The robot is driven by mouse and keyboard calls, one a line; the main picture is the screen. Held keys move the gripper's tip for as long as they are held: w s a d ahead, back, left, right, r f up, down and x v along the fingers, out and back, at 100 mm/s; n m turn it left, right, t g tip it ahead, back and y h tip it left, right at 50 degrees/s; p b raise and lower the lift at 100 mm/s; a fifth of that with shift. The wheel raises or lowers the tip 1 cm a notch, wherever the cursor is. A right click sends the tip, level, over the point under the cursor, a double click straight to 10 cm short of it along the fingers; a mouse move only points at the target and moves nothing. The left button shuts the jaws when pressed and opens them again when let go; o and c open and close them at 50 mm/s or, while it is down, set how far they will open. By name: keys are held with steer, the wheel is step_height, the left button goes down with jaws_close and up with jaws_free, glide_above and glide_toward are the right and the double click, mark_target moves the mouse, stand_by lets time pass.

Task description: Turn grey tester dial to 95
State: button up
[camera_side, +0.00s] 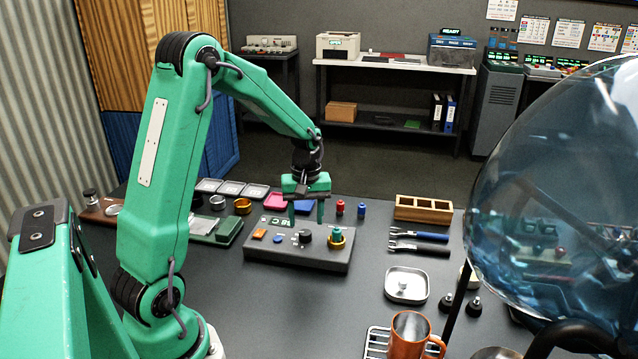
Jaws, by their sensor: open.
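The tester (300,258) is a low dark grey box on the bench. A dark grey dial (305,237) stands up from its top. A lit display (275,221) is at its back left, partly behind a finger, and too small to read with certainty. A brass ring with a green part in it (336,238) sits right of the dial. My gripper (306,212) points down above and behind the dial in this view. Its two green fingers are apart and nothing is between them. It looks clear of the dial, but the exact height is hard to tell.
An orange button (259,234) and a blue button (278,239) are left of the dial. Red and blue small parts (340,207) stand behind the tester. Pliers (418,235), a metal tray (407,285) and an orange mug (409,335) are to the right. A large glass dome (560,200) fills the right side.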

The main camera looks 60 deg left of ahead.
mark_target(307, 231)
steer(key=shift+s+f, duration=0.1)
steer(key=shift+f, duration=1.8)
steer(key=c, duration=1)
steer(key=shift+m, duration=0.4)
steer(key=m, duration=0.7)
steer(key=shift+w, duration=0.2)
steer(key=shift+t, duration=0.3)
